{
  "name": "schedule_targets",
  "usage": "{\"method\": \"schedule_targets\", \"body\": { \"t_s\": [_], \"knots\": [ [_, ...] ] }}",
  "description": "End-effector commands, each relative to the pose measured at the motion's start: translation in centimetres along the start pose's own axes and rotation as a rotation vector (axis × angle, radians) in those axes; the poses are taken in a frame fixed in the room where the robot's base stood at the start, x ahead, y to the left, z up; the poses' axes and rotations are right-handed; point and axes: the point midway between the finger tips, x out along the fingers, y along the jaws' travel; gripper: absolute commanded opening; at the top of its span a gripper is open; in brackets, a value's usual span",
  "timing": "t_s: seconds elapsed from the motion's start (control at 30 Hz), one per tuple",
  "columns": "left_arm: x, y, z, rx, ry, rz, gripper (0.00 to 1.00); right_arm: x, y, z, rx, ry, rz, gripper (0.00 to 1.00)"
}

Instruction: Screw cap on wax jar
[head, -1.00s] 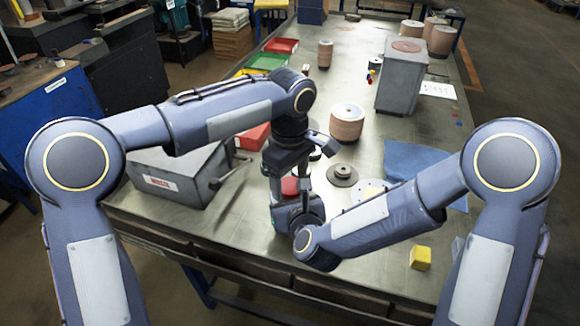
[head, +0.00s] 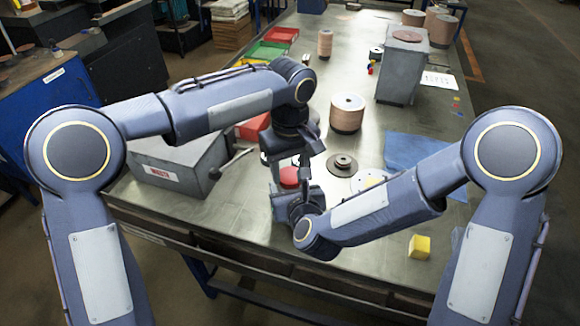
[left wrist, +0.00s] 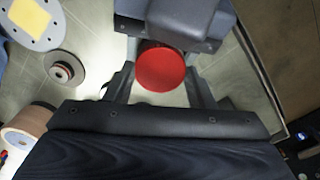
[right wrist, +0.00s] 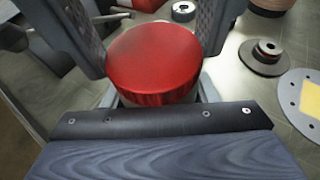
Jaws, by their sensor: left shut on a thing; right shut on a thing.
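The red round cap (head: 288,177) sits on the jar near the table's front edge. It also shows in the left wrist view (left wrist: 161,68) and large in the right wrist view (right wrist: 153,65). A narrow pale strip of the jar (right wrist: 188,97) shows under the cap; the rest is hidden. My left gripper (head: 291,178) comes from above and is shut around the cap, one finger on each side. My right gripper (head: 298,197) reaches in low from the front right and is shut on the jar; its fingertips are mostly hidden.
A dark flap disc (head: 343,165), a pale disc with a yellow centre (head: 368,181) and a blue cloth (head: 408,152) lie to the right. A yellow block (head: 419,247) is near the front edge. A grey box (head: 180,165) stands left; a large spool (head: 347,113) stands behind.

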Motion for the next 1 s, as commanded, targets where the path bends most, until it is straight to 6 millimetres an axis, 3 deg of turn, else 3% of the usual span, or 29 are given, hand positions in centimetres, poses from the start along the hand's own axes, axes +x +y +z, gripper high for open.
{"method": "schedule_targets", "body": {
  "t_s": [0.2, 0.4, 0.8, 0.83, 1.0],
  "knots": [
    [0.01, -0.01, -0.03, 0.550, 0.000, -0.001, 0.22, -0.01, 0.02, 0.05, -0.001, -0.001, 0.001, 0.00],
    [0.02, -0.01, -0.05, 0.903, 0.000, 0.000, 0.22, -0.02, 0.01, 0.04, -0.001, -0.001, 0.001, 0.00],
    [0.01, -0.01, -0.07, 0.987, 0.000, 0.000, 0.22, -0.02, 0.00, 0.02, -0.001, 0.000, 0.000, 0.00],
    [0.01, -0.01, -0.07, 0.986, 0.000, 0.000, 0.53, -0.02, 0.00, 0.02, -0.001, 0.000, 0.000, 0.00],
    [0.03, 0.00, -0.04, 0.986, -0.001, 0.000, 0.71, -0.01, 0.00, 0.02, -0.001, 0.000, 0.000, 0.00]
  ]
}}
